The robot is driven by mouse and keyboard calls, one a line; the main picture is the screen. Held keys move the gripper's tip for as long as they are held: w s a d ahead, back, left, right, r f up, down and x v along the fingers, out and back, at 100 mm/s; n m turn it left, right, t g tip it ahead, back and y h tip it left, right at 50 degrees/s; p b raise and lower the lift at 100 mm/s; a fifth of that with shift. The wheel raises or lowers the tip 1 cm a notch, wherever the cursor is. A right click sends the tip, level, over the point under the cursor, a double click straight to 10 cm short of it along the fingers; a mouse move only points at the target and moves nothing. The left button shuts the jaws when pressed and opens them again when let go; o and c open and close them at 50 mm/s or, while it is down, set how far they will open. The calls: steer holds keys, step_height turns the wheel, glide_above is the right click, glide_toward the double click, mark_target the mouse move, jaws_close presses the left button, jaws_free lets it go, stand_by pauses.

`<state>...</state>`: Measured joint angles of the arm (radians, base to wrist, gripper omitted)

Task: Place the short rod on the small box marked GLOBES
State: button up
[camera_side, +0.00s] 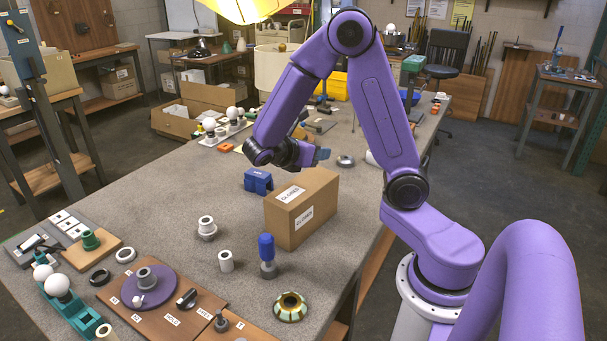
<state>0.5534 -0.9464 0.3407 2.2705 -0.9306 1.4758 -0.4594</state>
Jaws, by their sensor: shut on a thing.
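My gripper (312,155) is at the end of the purple arm, above and behind the brown cardboard box (300,210). It is shut on a small blue-grey piece (323,155), largely hidden by the gripper; I cannot tell surely that this is the short rod. The piece appears to be clear of the box. The box stands closed on the grey table, with white labels on its top and side; their print is too small to read surely. Its visible top is bare except for the label.
A blue block (258,181) stands left of the box. A blue-topped post (267,255) and a green-and-gold ring (291,307) are in front. White-topped fittings (206,227) and a brown board (165,310) with a purple disc lie to the left. The table's right edge is close to the box.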

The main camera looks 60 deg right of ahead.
glide_above(303, 185)
step_height(303, 185, down, 5)
steer(key=shift+s+f, duration=0.15)
steer(key=shift+f, duration=1.55)
steer(key=shift+f, duration=0.2)
steer(key=o, duration=1)
steer(key=shift+r, duration=0.1)
